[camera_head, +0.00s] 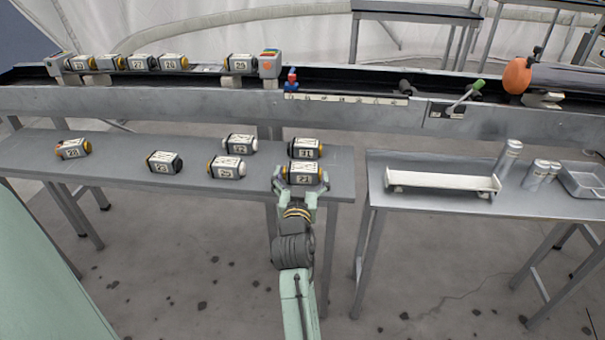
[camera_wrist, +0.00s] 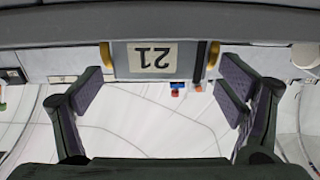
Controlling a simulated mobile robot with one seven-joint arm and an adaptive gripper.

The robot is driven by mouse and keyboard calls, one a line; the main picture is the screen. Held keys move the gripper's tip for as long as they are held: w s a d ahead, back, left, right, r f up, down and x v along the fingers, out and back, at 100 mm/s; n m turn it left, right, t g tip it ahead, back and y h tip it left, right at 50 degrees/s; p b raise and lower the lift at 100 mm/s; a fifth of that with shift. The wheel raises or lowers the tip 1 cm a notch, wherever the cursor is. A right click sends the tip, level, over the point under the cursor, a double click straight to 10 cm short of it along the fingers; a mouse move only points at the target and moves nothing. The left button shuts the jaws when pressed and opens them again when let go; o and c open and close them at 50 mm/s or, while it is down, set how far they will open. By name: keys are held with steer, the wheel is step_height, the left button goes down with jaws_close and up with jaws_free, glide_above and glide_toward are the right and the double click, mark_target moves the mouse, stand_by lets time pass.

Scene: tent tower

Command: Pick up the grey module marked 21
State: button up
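The grey module marked 21 (camera_wrist: 152,57) is upside down at the top centre of the wrist view, with its white label and yellow end rings showing. In the head view it (camera_head: 303,178) lies near the front right end of the left table. My gripper (camera_head: 300,184) is at its near side, with one finger toward each end. In the wrist view my gripper (camera_wrist: 162,86) is open, its dark pads wide apart below the module's two ends. Nothing is held between the pads. I cannot tell whether a fingertip touches the module.
Another module (camera_head: 304,148) stands close behind it. Several more lie to the left, the nearest being one module (camera_head: 227,168). The left table (camera_head: 110,180) has bare room between them. A gap separates it from the right table (camera_head: 440,213). A long metal trough (camera_head: 150,102) runs behind.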

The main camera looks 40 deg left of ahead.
steer(key=c, duration=1.3)
steer(key=shift+c, duration=0.5)
steer(key=shift+r, duration=0.15)
